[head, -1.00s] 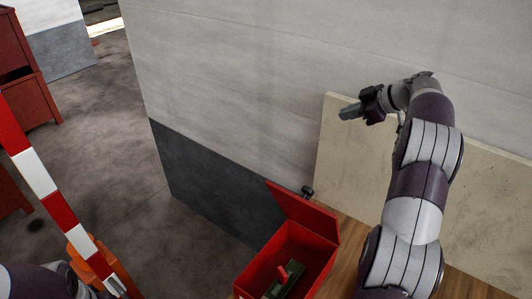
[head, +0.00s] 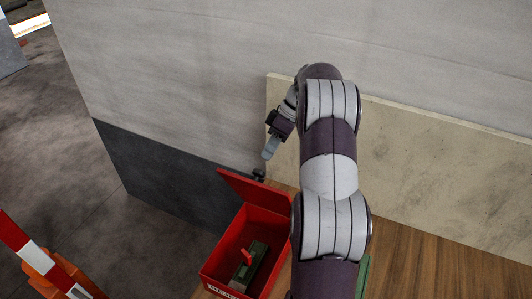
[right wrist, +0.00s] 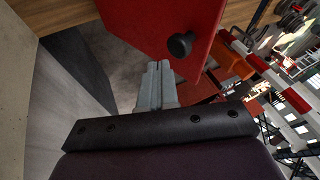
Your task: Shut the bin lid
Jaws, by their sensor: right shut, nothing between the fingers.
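The red bin (head: 206,272) stands on the wooden bench at the lower middle of the head view. Its lid (head: 254,190) is open, tilted up at the back of the bin, with a dark round knob (head: 259,174) near its upper edge. My right gripper (head: 265,156) is shut and empty, just above the knob in the head view. In the right wrist view the shut fingers (right wrist: 157,66) point toward the lid (right wrist: 140,22), with the knob (right wrist: 180,45) just right of the tips. I see no clear contact. My left gripper is out of view.
A green object with a red handle (head: 247,257) lies inside the bin. A pale board (head: 430,150) stands behind the wooden bench (head: 430,255), against the grey wall (head: 170,80). A red-and-white striped barrier (head: 32,255) is at the lower left.

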